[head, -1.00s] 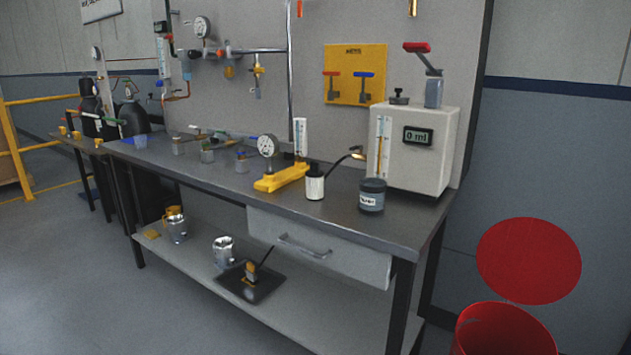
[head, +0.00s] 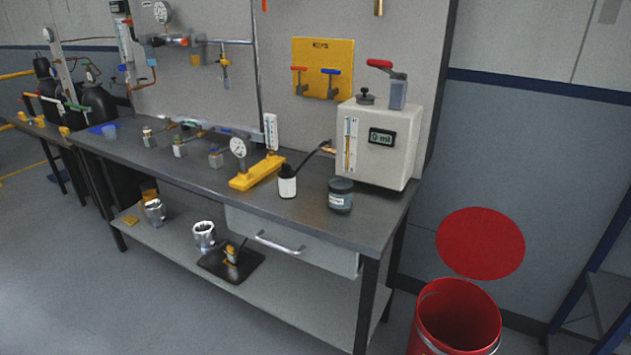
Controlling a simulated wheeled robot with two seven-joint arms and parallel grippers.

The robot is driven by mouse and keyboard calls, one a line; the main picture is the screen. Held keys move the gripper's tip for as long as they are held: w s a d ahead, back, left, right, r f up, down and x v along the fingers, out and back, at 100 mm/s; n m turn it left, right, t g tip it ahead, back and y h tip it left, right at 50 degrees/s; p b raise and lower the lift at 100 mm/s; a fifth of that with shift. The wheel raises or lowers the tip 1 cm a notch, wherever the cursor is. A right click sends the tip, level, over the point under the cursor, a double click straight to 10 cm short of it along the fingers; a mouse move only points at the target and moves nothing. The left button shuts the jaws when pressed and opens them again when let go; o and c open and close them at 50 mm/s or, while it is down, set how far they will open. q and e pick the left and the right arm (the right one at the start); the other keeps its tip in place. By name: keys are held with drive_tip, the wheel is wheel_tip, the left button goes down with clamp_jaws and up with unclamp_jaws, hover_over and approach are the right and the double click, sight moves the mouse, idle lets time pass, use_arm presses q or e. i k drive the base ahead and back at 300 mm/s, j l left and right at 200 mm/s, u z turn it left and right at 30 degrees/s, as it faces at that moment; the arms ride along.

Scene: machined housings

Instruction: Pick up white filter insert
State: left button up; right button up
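I cannot pick out the white filter insert for certain. On the lower shelf stands a metal housing (head: 204,235) with a pale, ribbed-looking top; whether that is an insert is too small to tell. A second metal housing (head: 154,211) stands to its left on the same shelf. A small white bottle with a black cap (head: 287,184) stands on the workbench (head: 190,175). Neither of my grippers is in view.
A yellow gauge stand (head: 257,173), a dark jar (head: 341,196) and a white dispenser box (head: 377,143) occupy the bench top. A drawer (head: 290,245) hangs beneath. A black tray (head: 230,262) lies on the shelf. A red bin (head: 455,325) stands right; grey floor is clear in front.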

sight(287, 179)
drive_tip(key=i+j+z, duration=0.35)
drive_tip(key=j+z, duration=0.15)
drive_tip(key=j, duration=0.15)
drive_tip(key=i+j+z, duration=0.25)
drive_tip(key=k+j, duration=0.1)
